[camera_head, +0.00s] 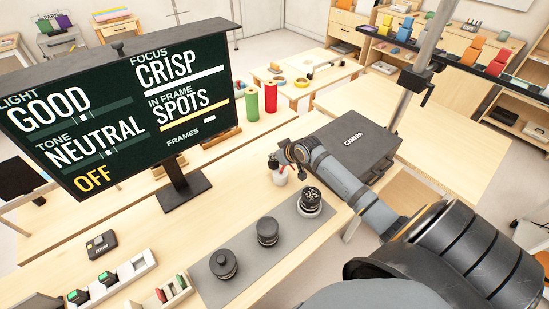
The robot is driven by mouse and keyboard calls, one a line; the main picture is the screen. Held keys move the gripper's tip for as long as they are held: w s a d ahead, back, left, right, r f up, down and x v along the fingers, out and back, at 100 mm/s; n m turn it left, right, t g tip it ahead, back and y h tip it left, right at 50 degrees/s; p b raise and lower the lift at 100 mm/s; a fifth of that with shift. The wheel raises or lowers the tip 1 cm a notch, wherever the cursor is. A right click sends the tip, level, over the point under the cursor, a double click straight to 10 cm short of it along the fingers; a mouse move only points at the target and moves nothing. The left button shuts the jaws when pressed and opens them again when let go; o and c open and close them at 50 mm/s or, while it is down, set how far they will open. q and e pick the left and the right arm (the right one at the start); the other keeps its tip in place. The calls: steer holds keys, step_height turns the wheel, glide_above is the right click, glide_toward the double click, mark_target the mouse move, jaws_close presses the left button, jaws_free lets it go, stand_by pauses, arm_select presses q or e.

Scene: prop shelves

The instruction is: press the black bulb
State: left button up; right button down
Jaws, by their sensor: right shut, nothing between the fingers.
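My right arm comes in from the lower right, and my right gripper (284,165) is at its far end above the wooden table. It is small in the picture, looks shut and holds nothing that I can see. Right by its tips is a small pale thing (279,178) with a dark and reddish upper part, partly covered by the gripper; I cannot tell whether they touch. No black bulb shows clearly; it may be this thing or hidden by the gripper. My left gripper is not in view.
A grey mat (245,270) holds three dark round pieces: one (223,264) near, one (268,232) in the middle, one speckled (311,199) far. A black camera case (350,150) lies beyond my arm. A dark display (120,110) stands at left, reading "OFF".

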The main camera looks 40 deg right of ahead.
steer(key=shift+s+f, duration=0.1)
steer(key=shift+f, duration=0.45)
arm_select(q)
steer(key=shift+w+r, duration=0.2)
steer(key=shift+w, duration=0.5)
arm_select(e)
steer(key=shift+f, duration=0.1)
